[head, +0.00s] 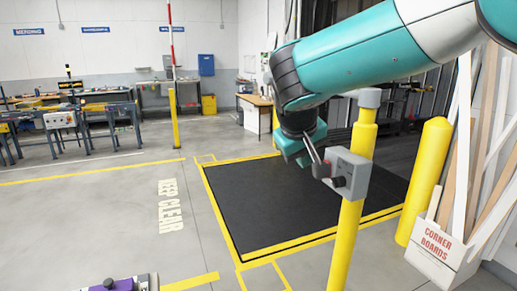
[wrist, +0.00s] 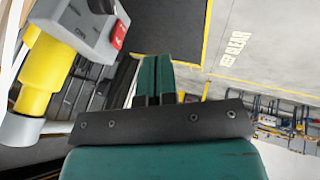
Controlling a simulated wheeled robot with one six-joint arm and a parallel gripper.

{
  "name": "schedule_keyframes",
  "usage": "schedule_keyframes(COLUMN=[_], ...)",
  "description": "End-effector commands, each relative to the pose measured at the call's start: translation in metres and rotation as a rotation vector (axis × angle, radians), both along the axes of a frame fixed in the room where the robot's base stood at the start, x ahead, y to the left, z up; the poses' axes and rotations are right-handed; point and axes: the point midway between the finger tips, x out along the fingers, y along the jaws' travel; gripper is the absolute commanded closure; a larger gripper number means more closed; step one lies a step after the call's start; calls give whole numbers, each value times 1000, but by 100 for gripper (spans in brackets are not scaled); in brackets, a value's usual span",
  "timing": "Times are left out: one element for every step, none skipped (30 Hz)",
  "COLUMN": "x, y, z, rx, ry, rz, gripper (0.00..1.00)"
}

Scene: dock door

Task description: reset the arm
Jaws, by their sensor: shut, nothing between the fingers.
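My arm reaches in from the upper right of the head view, and my gripper (head: 314,154) points down beside a grey control box (head: 350,174) on a yellow post (head: 346,240). In the wrist view, the two teal fingers of my gripper (wrist: 155,62) lie together with nothing between them. The grey box (wrist: 92,28) with its red switch (wrist: 119,35) is to the left of the fingers there, apart from them. In the head view the fingers overlap the box's left side, so I cannot tell the gap.
A black dock plate (head: 255,210) with yellow borders lies behind the post. A second yellow bollard (head: 424,180) and a corner-board bin (head: 440,250) stand at right. Workbenches (head: 85,118) are at the back left. The floor marked KEEP CLEAR (head: 170,205) is open.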

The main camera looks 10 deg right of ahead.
Motion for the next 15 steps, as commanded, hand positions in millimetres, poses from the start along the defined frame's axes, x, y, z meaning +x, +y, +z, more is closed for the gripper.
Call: schedule_keyframes(x=[-21,-36,-60,-79,-100,-128,-150,-171,-197,-215,-231,-251,-263,-274,-286], y=[-7,-9,-11,-11,-11,-9,-8,-6,-3,-1,1,4,6,7,9], z=[-3,-7,-12,-17,-21,-28,-32,-36,-41,-44,-47,-50,-52,-54,-55], rx=[43,75,122,159,196,247,286,321,364,395,422,453,474,492,511], ry=[35,62,101,132,163,205,236,264,301,324,346,371,387,402,417], rz=[40,71,115,148,180,222,251,278,310,332,352,373,387,400,413], gripper=[100,100,100,100,100,100,100,100,100,100,100,100,100,100,100])
